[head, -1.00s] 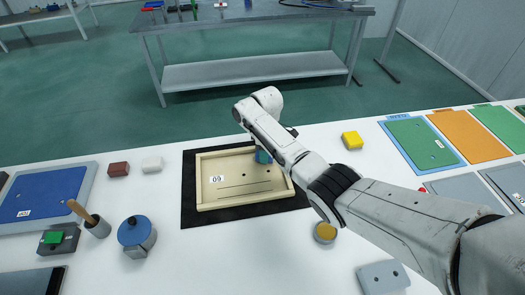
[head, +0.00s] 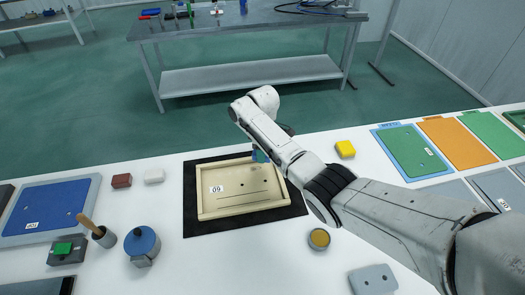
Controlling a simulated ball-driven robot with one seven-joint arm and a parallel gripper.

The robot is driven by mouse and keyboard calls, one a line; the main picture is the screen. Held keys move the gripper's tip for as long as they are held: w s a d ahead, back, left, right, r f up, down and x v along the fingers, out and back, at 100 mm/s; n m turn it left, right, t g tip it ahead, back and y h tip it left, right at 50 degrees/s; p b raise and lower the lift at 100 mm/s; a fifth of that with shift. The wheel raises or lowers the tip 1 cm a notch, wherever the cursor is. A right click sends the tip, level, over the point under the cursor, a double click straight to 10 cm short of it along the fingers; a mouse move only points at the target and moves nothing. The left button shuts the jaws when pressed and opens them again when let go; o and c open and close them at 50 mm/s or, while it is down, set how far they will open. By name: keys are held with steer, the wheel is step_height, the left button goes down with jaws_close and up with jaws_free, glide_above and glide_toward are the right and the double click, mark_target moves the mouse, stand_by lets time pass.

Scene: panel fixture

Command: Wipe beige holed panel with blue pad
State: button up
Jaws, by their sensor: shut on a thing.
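The beige holed panel (head: 232,196) lies on a black mat (head: 203,227) in the middle of the white table. It has a raised rim, a few small holes, line-like slots and a white label. The blue pad (head: 258,156) shows only in part at the panel's far right side, beneath my arm. My gripper (head: 262,149) is shut on the blue pad; its fingers are mostly hidden by the arm. Whether the pad touches the panel's face I cannot tell.
A yellow block (head: 345,149) lies right of the mat, and a round yellow-topped tin (head: 319,238) stands near my arm. A blue-lidded pot (head: 140,243) and a wooden-handled tool in a cup (head: 103,236) stand left. Coloured panels (head: 457,141) lie at right.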

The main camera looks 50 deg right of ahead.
steer(key=shift+r+p, duration=1.1)
steer(key=shift+r, duration=0.35)
